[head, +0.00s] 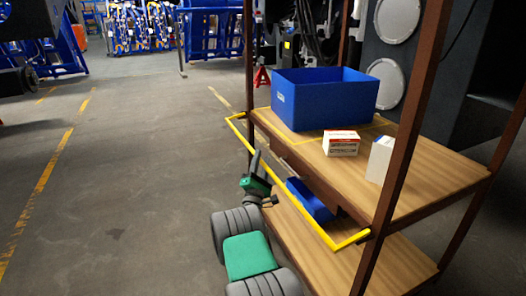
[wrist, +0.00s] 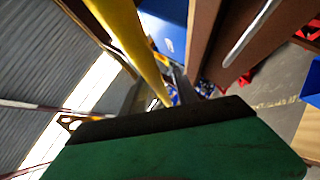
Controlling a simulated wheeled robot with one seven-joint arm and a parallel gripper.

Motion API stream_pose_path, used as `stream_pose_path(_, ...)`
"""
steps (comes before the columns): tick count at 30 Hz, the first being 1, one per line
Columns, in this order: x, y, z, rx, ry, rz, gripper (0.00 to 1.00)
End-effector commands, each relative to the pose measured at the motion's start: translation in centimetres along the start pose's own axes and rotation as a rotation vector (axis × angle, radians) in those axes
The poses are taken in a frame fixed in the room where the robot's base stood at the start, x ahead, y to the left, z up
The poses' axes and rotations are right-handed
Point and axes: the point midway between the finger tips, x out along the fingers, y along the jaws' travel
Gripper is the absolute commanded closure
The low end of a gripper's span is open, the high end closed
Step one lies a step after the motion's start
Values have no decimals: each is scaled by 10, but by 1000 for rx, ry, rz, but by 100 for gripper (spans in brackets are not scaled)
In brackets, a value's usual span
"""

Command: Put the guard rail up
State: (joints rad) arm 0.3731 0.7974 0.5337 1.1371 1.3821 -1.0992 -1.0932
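The guard rail (head: 300,207) is a thin yellow bar with short end arms. It stands out in front of the brown-framed rack at about the height of the upper shelf (head: 450,165). My gripper (head: 257,165), dark with a green body, is close to the rail's middle, on its aisle side. I cannot tell whether it touches the rail. In the wrist view the rail (wrist: 135,40) runs as a thick yellow bar just beyond the green and black gripper body. The fingertips are not clear there, so their opening cannot be told.
On the upper shelf stand a large blue bin (head: 325,100), a red and white box (head: 341,143) and a white box (head: 380,159). A smaller blue bin (head: 311,200) is on the lower shelf. The grey floor (head: 130,180) to the left is open.

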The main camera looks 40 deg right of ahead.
Motion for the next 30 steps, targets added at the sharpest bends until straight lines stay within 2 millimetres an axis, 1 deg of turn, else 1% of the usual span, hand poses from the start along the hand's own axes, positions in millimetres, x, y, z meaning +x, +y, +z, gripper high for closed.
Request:
stream_pose_path(1,9,0,2,4,-4,0,64)
stream_pose_path(4,19,0,0,3,-2,0,64)
stream_pose_path(7,22,-1,0,2,0,0,64)
stream_pose_path(13,23,0,0,3,0,0,65)
stream_pose_path(26,22,0,0,3,-1,0,100)
stream_pose_path(30,22,0,0,3,-1,0,100)
